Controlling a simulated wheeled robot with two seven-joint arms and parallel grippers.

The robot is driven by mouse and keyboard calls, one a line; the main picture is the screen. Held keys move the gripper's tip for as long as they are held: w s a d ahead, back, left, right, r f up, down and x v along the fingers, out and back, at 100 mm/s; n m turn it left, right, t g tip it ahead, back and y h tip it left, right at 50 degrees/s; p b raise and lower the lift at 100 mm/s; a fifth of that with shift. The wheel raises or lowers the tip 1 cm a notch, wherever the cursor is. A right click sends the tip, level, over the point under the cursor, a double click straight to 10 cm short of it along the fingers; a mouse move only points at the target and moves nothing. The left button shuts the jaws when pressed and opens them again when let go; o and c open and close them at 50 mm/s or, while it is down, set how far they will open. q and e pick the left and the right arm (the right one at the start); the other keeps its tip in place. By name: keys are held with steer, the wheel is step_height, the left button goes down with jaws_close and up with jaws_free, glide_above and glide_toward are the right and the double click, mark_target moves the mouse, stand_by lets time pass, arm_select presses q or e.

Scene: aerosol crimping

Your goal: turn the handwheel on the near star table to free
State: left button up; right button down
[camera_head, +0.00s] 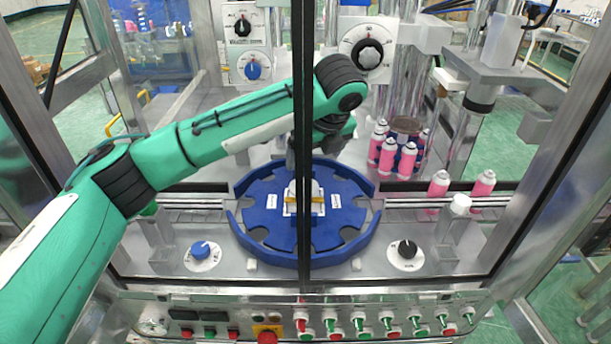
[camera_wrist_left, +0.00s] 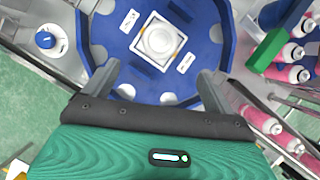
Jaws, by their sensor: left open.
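The near star table (camera_head: 262,232) is a blue notched disc with a raised blue rim in the middle of the head view. At its centre is a pale round handwheel (camera_head: 318,197) with a yellow strip, between two small white labels. A dark upright post partly covers it. In the left wrist view the handwheel (camera_wrist_left: 159,40) shows as a white round piece on a square plate, with the star table (camera_wrist_left: 120,70) around it. My left gripper (camera_wrist_left: 158,85) is open and empty, its fingers apart on the near side of the handwheel. The label words are too small to read.
A blue knob (camera_head: 201,250) and a black knob (camera_head: 407,248) flank the star table. Pink cans (camera_head: 388,156) stand behind it at right, with more on the rail (camera_head: 484,183). The dark upright post (camera_head: 304,90) crosses in front. A button panel (camera_head: 300,318) runs along the near edge.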

mark_target(304, 185)
arm_select(q)
steer(key=p+x, duration=0.2)
steer(key=x, duration=1)
steer(key=shift+w+f, duration=0.2)
steer(key=shift+f, duration=0.1)
steer(key=c, duration=1)
